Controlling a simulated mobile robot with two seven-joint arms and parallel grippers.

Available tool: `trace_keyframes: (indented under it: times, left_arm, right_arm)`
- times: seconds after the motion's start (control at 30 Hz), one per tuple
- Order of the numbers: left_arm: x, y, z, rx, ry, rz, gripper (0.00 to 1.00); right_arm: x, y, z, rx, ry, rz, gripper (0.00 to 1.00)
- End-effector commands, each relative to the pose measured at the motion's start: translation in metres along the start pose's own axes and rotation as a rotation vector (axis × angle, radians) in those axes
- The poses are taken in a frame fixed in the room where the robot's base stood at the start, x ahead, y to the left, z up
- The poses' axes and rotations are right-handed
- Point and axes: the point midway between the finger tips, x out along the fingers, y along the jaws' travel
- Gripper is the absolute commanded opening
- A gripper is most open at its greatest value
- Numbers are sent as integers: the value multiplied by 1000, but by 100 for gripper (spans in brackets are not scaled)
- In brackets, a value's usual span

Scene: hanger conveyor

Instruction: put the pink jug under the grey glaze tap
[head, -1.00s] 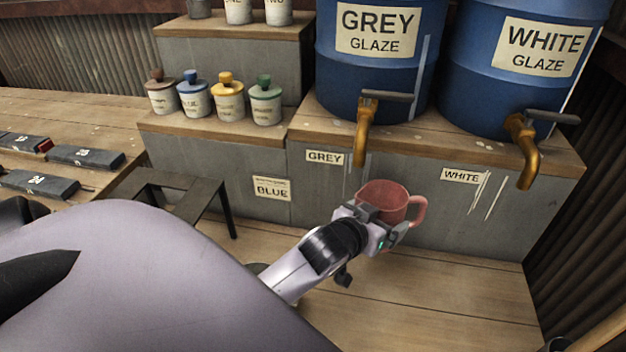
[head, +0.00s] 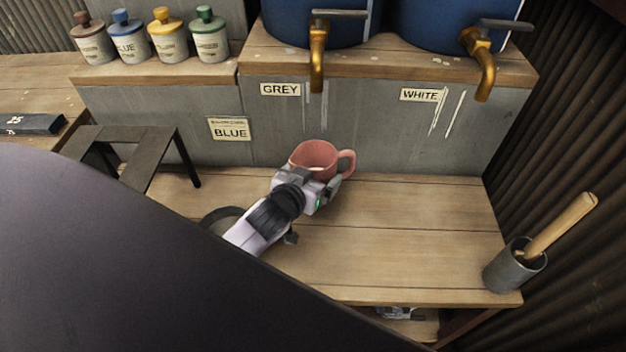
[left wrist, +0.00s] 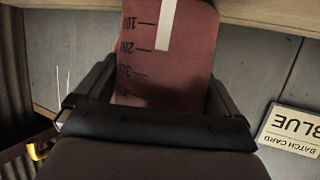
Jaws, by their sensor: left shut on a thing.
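The pink jug (head: 322,156) is upright, handle to the right, before the grey wall of the step. My left gripper (head: 314,184) is shut on its near side. In the left wrist view, the jug (left wrist: 165,75), with dark scale marks and a pale stripe, sits between the fingers of the left gripper (left wrist: 160,92). The grey glaze tap (head: 317,62) is brass with a dark lever; its spout is above the jug in the picture, with a gap between. I cannot tell whether the jug touches the bench. My right gripper is not in view.
The white glaze tap (head: 482,65) hangs to the right. A pot with a wooden-handled tool (head: 513,268) stands at the bench's right end. A dark metal stand (head: 135,150) is at the left. A round grey thing (head: 222,215) is partly behind my arm. The bench (head: 410,230) right of the jug is clear.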

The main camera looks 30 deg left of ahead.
Motion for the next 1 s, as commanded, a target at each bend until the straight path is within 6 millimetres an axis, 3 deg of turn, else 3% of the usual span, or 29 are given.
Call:
trace_keyframes:
  times: [0.1,0.5,0.53,0.83,1.0]
  left_arm:
    - [5,0,9,-1,5,2,42]
    - [6,0,14,0,5,2,42]
    - [6,0,15,0,1,1,100]
    - [4,0,10,1,2,1,100]
    - [-12,0,12,-1,-1,1,100]
  right_arm:
    - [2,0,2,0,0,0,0]
    - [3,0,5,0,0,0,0]
    - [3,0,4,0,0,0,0]
    - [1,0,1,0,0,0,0]
    - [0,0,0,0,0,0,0]
